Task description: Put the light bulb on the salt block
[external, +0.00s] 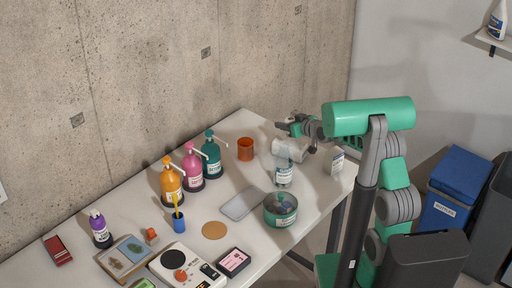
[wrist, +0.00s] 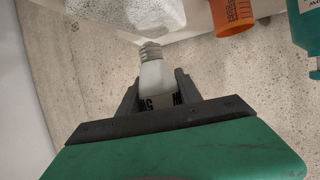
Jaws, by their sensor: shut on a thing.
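My gripper (wrist: 156,92) is shut on the light bulb (wrist: 151,74), a white bulb with a silver screw base pointing away from the jaws. The salt block (wrist: 125,12), pale and speckled, shows at the top edge of the wrist view, just past the bulb's base and apart from it. In the external view my gripper (external: 284,126) is above the back right of the table, over a pale block (external: 289,149) that looks like the salt block. The bulb is too small to make out there.
An orange cup (external: 245,149) stands left of the block. A clear bottle (external: 284,174), a green tin (external: 281,209) and a small white box (external: 337,164) are close in front and right. Pump bottles (external: 212,159) stand farther left. The concrete wall is behind.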

